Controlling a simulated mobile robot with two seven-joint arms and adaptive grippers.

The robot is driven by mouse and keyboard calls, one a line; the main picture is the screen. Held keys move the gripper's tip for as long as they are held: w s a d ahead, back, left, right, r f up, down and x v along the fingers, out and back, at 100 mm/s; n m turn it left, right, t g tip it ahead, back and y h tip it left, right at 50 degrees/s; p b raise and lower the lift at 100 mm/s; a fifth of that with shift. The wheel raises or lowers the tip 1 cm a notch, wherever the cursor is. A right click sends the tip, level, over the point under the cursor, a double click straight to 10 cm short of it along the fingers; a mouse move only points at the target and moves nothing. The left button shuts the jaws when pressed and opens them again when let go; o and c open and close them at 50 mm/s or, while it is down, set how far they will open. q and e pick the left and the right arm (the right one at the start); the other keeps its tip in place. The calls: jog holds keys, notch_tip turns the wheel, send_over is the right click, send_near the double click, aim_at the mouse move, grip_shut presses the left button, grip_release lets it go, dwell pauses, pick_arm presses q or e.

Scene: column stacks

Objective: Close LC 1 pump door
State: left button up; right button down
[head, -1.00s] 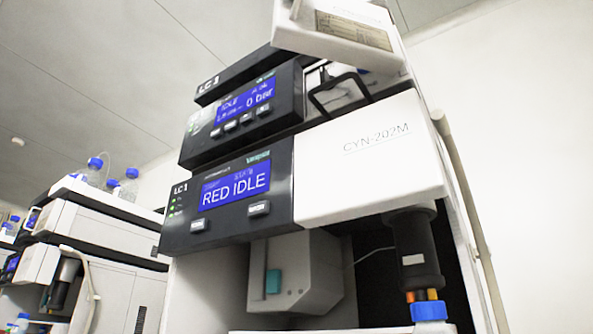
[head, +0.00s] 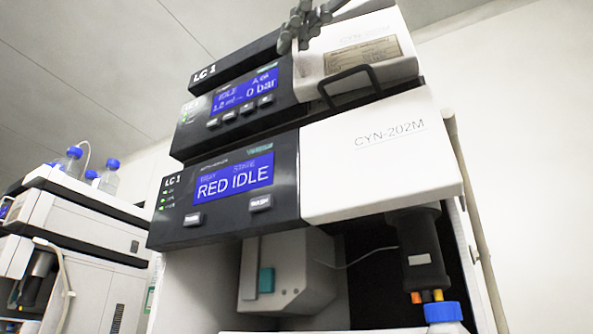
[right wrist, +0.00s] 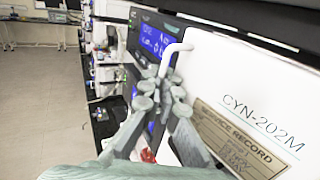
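The LC 1 pump unit with the "0 bar" screen (head: 245,92) stands near the top of the stack. Its white pump door (head: 350,50), with a tan service label, is down over the unit's right half in the head view. Any small gap at its edge is hard to judge. The door also fills the right side of the right wrist view (right wrist: 250,85). My right gripper (head: 303,28) is at the door's upper left, by the black panel. My left gripper is out of view.
Below is the unit reading "RED IDLE" (head: 234,180) with a closed white CYN-202M cover (head: 380,155). A black wire handle (head: 350,85) juts out at the pump door's lower edge. A second stack (head: 85,225) with bottles stands at left.

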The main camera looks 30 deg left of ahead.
jog(key=shift+w+a+r+m+t+h, duration=0.1)
jog(key=shift+w+a+m+t+h, duration=0.05)
jog(key=shift+w+m+t+h, duration=0.2)
jog(key=shift+w+a, duration=0.2)
jog(key=shift+w, duration=0.55)
jog(key=c, duration=2)
grip_release()
jog(key=shift+w, duration=0.1)
jog(key=v, duration=1.2)
jog(key=shift+f, duration=0.2)
